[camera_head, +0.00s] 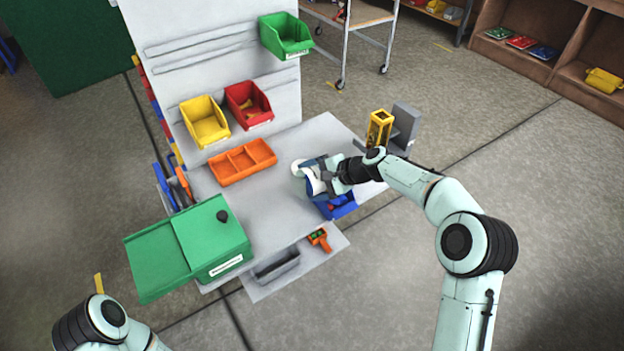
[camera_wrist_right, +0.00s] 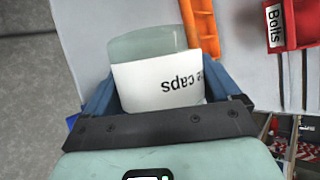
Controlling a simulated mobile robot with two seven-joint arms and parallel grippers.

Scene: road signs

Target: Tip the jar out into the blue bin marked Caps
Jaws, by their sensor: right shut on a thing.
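The jar (camera_head: 298,168) is pale and see-through, with a white label. In the right wrist view the jar (camera_wrist_right: 148,45) sits between the blue fingers, and its label, ending in "caps", reads upside down. My right gripper (camera_head: 318,174) is shut on the jar and holds it over the worktable. The blue bin (camera_head: 343,207) is just below and in front of the gripper, at the table's front edge. The gripper and jar partly hide it, and its marking cannot be read. The jar's exact tilt and contents are unclear. My left gripper is out of view.
An orange divided tray (camera_head: 242,162) lies behind the jar. A green lidded box (camera_head: 215,238) stands at the table's left. Yellow (camera_head: 204,122), red (camera_head: 248,104) and green (camera_head: 286,36) bins hang on the back panel. A yellow-framed object (camera_head: 379,129) stands right of the gripper.

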